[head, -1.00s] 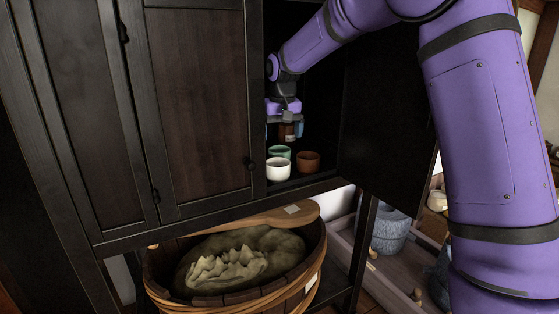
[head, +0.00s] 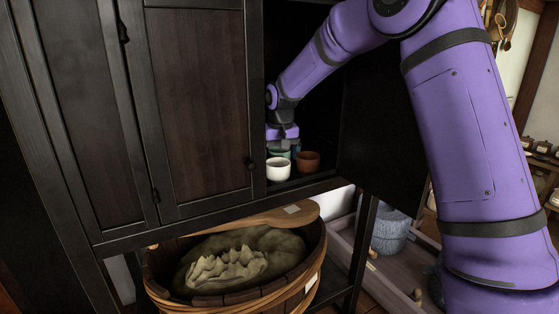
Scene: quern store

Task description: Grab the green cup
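The green cup (head: 280,153) stands on the cabinet shelf behind the white cup (head: 278,170). Only a narrow part of its upper side shows. My gripper (head: 283,150) is lowered over the green cup inside the cabinet. Its fingers are mostly hidden by the cups and the gripper body, so I cannot tell whether they are apart or closed on the cup. A brown cup (head: 307,162) stands to the right, close to the gripper.
The cabinet's left door (head: 198,95) is shut; the right door (head: 385,125) stands open beside my arm. Below, a wooden tub (head: 235,301) holds a lumpy sack, with a wooden paddle (head: 262,220) across its rim. A grey stone vessel (head: 391,232) is at lower right.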

